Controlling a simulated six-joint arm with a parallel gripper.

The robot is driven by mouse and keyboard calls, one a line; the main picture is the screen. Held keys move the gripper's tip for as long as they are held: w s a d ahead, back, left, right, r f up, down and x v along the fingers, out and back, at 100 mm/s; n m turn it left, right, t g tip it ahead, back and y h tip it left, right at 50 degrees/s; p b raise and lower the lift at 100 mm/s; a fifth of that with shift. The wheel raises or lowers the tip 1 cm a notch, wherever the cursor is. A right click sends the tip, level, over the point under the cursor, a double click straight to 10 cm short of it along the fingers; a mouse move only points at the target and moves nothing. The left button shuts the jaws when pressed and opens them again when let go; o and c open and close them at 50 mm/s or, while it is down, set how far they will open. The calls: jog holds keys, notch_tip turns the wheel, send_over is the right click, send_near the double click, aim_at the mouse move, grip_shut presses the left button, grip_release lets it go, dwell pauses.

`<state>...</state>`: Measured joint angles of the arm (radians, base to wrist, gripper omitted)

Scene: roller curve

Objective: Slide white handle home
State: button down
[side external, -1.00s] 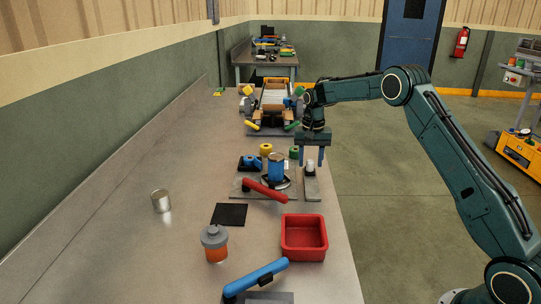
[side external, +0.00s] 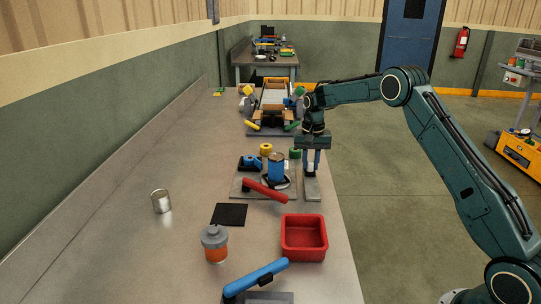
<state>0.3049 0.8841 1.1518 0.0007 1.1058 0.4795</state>
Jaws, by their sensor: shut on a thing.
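The white handle (side external: 311,168) stands on a narrow grey slide plate (side external: 312,187) at the right side of the fixture. My gripper (side external: 311,167) points straight down over the plate, its blue fingers shut on the white handle from both sides. The fingers hide part of the handle. Left of the handle, a blue cylinder (side external: 276,168) stands on a grey base plate (side external: 240,188), with a red lever (side external: 265,190) in front of it.
A red bin (side external: 304,252), a blue-handled clamp (side external: 258,276), an orange jar with a grey lid (side external: 215,245), a black mat (side external: 229,214) and a metal can (side external: 161,201) lie nearer. A roller machine (side external: 272,103) stands behind. The bench's left side is mostly clear.

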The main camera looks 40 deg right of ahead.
jog(key=shift+s+a, duration=4)
jog(key=shift+a, duration=0.05)
jog(key=c, duration=1.3)
grip_release()
jog(key=shift+o, duration=0.3)
jog(key=shift+r, duration=0.15)
jog(key=shift+r, duration=0.15)
notch_tip(320, 180, up, 13)
jog(key=shift+r, duration=0.15)
